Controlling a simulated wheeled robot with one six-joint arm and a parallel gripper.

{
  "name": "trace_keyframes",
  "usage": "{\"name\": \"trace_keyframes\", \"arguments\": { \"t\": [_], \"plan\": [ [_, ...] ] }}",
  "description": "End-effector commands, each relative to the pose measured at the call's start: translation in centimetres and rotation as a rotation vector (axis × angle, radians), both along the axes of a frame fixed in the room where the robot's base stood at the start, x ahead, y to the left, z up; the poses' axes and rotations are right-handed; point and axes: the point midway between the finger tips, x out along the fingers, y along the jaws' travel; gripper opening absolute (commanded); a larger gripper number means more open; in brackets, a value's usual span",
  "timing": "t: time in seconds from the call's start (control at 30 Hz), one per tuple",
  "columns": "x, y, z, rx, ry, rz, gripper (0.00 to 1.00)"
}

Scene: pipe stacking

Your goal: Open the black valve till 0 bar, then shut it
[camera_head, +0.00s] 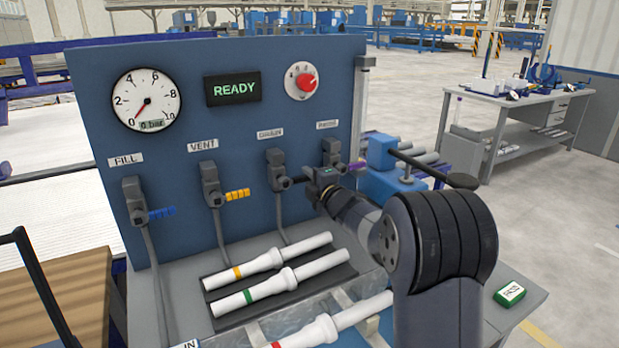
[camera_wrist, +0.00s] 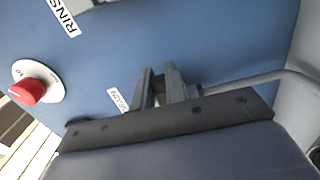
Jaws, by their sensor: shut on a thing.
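The black valve (camera_head: 277,172) is the third along the blue panel, under a label too small to read surely. Its black handle (camera_head: 290,182) points right, toward my gripper (camera_head: 307,177). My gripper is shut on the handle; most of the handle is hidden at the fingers. In the wrist view my gripper's two fingers (camera_wrist: 162,84) stand close together before the panel, and the handle between them is hard to make out. The gauge (camera_head: 147,99) has its needle at the low end, and its small display reads 0 bar.
The display (camera_head: 233,89) reads READY. A red knob (camera_head: 308,82) sits right of it. Valves with blue (camera_head: 161,213), yellow (camera_head: 238,195) and purple (camera_head: 356,167) handles flank the black one. White pipes (camera_head: 270,283) lie on the bench below, under my arm.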

Motion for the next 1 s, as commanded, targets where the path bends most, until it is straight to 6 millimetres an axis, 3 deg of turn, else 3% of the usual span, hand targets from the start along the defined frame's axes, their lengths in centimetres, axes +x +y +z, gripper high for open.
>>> {"name": "trace_keyframes", "arguments": {
  "t": [0.2,0.23,0.47,0.77,1.0],
  "plan": [
    [0.0,0.0,-0.2,0.003,0.006,-0.002,0.0],
    [0.0,0.0,-0.2,0.003,0.006,-0.002,0.16],
    [0.0,0.0,-0.2,0.002,0.004,-0.001,0.35],
    [-0.2,-0.1,-0.1,0.001,0.001,-0.001,0.35],
    [-3.0,-1.3,-0.1,0.001,0.001,-0.002,0.35]
  ]
}}
